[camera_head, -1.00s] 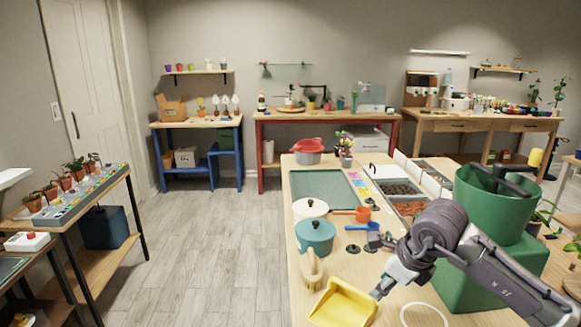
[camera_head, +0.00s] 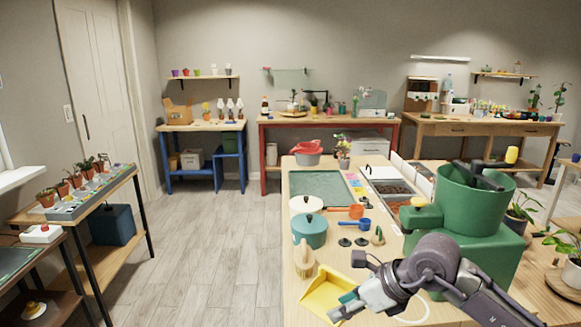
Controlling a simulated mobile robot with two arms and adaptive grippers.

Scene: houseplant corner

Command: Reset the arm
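My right arm comes in from the lower right. Its gripper (camera_head: 338,314) is low over the front of the worktable (camera_head: 296,268), beside and partly in front of the yellow dustpan (camera_head: 318,297). The fingers are small and seen against the yellow, so I cannot tell whether they are open or shut, or whether they touch the dustpan. My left gripper is not in view.
A wooden brush (camera_head: 303,260), a teal pot (camera_head: 309,231) and a white-lidded pot (camera_head: 305,204) stand along the table's left edge. A large green machine (camera_head: 465,245) stands close behind my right arm. A white ring (camera_head: 412,312) lies near the front.

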